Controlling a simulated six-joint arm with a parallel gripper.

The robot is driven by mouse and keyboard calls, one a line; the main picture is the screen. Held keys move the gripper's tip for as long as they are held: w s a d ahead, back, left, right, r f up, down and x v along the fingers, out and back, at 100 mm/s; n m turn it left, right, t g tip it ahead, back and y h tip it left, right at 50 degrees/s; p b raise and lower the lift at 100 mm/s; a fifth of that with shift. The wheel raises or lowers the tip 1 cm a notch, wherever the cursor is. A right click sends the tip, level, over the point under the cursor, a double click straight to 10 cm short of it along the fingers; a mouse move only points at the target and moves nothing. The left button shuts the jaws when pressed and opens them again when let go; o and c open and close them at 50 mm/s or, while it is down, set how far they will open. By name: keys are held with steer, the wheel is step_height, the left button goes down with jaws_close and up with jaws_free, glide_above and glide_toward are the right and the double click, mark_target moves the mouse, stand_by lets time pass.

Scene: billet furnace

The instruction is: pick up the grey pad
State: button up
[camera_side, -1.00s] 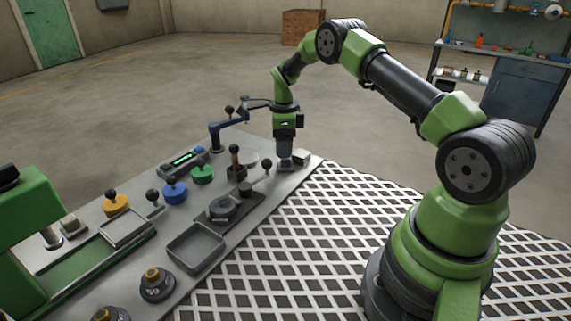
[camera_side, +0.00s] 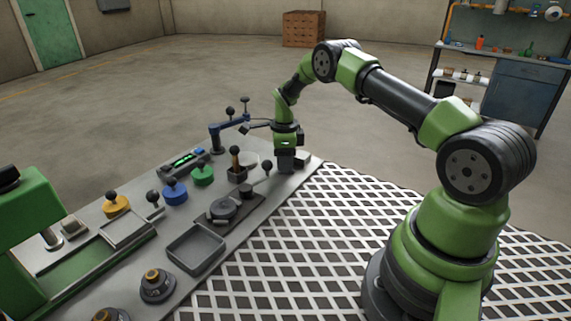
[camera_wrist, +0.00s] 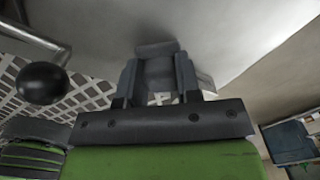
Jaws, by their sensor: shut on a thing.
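My gripper (camera_side: 285,168) points straight down at the far right end of the grey bench. In the wrist view its two fingers (camera_wrist: 157,66) are shut on the grey pad (camera_wrist: 156,72), which sits between them. The pad is at the bench top; I cannot tell whether it touches it. In the side view the fingers mostly hide the pad.
A white block (camera_side: 301,158) stands just right of my gripper. A black-knobbed lever (camera_side: 267,165) is close on the left, and its ball shows in the wrist view (camera_wrist: 42,83). A grey tray (camera_side: 196,249) lies nearer. The bench edge is close on the right.

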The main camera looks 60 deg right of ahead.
steer(key=shift+r, duration=0.1)
step_height(320, 180, up, 10)
steer(key=shift+f, duration=0.1)
